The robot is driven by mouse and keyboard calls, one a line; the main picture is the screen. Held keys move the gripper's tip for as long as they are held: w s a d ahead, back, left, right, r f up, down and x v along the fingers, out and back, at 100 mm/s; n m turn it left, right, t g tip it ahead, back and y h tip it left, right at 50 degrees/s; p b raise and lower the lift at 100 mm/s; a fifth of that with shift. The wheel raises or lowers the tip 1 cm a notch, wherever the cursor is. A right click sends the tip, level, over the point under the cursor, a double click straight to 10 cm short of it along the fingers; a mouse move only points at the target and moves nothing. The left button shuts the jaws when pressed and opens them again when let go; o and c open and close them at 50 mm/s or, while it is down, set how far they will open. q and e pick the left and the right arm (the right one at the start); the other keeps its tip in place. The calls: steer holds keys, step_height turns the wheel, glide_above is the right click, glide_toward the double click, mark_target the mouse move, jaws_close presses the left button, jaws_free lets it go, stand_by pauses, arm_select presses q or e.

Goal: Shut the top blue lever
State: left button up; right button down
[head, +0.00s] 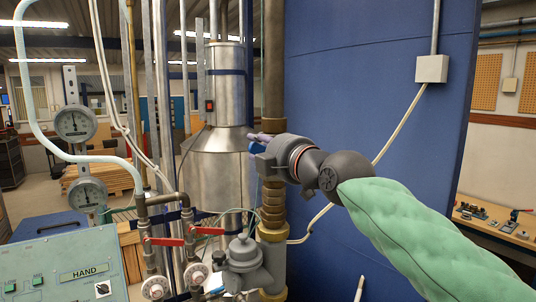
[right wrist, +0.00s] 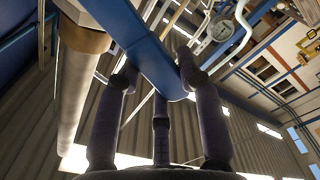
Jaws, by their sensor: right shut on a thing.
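The top blue lever (head: 257,148) shows as a small blue piece beside the upright brown pipe in the head view, largely hidden by my right gripper (head: 258,140). In the right wrist view the blue lever (right wrist: 143,43) is a long flat bar running from the upper left to a rounded end near the middle. The dark fingers of my right gripper (right wrist: 158,75) stand on both sides of the bar near that end and are shut on it. A third finger shows below the bar. My left gripper is not in view.
The brown pipe (head: 273,70) stands close to the gripper, with a blue panel (head: 340,60) behind my arm. A steel tank (head: 215,165) is left of it. Two red levers (head: 165,241), gauges (head: 76,124) and a control box (head: 60,265) are lower left.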

steer(key=f+n, duration=0.1)
steer(key=b, duration=0.1)
steer(key=a+f+n+b, duration=0.1)
steer(key=shift+s+f+n, duration=0.25)
steer(key=shift+f+n, duration=0.05)
steer(key=shift+s+a+f+n+b, duration=0.1)
steer(key=shift+f+n+b, duration=0.85)
steer(key=shift+n, duration=0.45)
steer(key=shift+f, duration=0.15)
steer(key=c, duration=0.8)
jaws_free()
steer(key=v, duration=1.2)
